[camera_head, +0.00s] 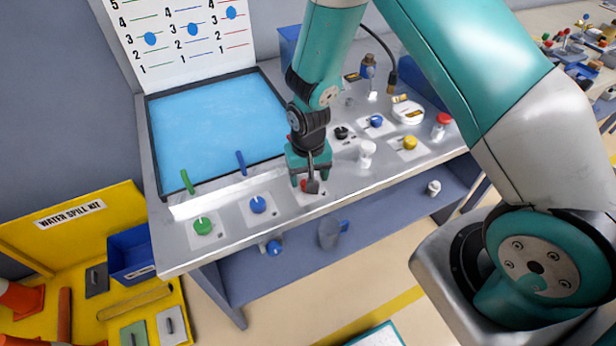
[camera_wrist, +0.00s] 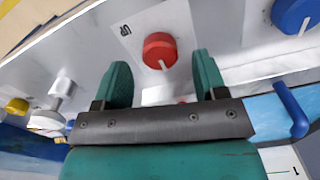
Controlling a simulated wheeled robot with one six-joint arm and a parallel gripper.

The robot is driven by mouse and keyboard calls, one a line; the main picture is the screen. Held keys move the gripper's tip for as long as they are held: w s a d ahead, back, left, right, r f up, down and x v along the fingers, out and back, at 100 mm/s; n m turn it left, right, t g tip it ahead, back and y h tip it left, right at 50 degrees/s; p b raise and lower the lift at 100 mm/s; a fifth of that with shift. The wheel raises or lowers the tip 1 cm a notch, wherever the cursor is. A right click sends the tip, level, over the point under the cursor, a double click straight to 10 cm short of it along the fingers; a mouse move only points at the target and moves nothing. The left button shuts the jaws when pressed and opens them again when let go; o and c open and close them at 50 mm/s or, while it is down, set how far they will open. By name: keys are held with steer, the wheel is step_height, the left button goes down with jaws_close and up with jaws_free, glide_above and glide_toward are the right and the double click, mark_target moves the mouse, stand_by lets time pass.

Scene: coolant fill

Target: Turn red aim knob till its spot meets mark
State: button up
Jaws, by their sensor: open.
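The red aim knob (camera_wrist: 160,49) sits on a white plate on the metal bench top. In the wrist view it is between and just beyond my gripper's two green fingers, with a pale pointer line on its face. My gripper (camera_wrist: 163,80) is open, with clear gaps between the fingers and the knob. In the head view my gripper (camera_head: 307,186) hangs above the red knob (camera_head: 310,186), largely covering it.
A blue knob (camera_head: 258,204) and a green knob (camera_head: 203,226) sit left along the bench front. White (camera_head: 366,150) and yellow (camera_head: 409,143) knobs stand to the right. A blue tray (camera_head: 215,130) lies behind, below a board with numbered scales (camera_head: 185,35).

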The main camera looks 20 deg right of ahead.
steer(key=shift+f, duration=1.15)
steer(key=c, duration=0.9)
steer(key=n+b, duration=0.1)
steer(key=n, duration=0.2)
steer(key=shift+n, duration=0.3)
steer(key=shift+n+b, duration=0.65)
steer(key=shift+n, duration=1.15)
